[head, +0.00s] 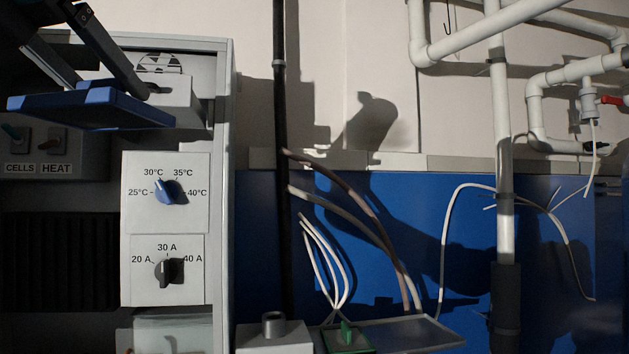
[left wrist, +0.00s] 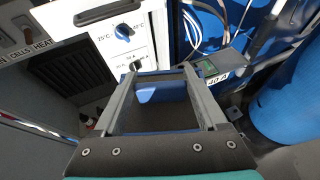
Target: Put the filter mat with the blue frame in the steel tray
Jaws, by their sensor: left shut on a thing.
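My left gripper (head: 112,86) comes in from the upper left and is shut on the filter mat with the blue frame (head: 90,108). The mat is held in the air in front of the grey control cabinet, its blue frame seen nearly edge-on. In the left wrist view the gripper (left wrist: 160,72) has a finger on each side, with the blue part of the frame (left wrist: 160,93) between them. A grey, thin-rimmed tray, which looks like the steel tray (head: 405,333), is at the bottom of the head view, cut off in part. My right gripper is not in view.
The cabinet has a blue temperature knob (head: 170,191) and a black current knob (head: 168,270). A green item (head: 345,337) sits left of the tray, with loose cables (head: 365,215) above. White pipes (head: 503,130) stand right. A blue barrel (left wrist: 287,105) is right in the wrist view.

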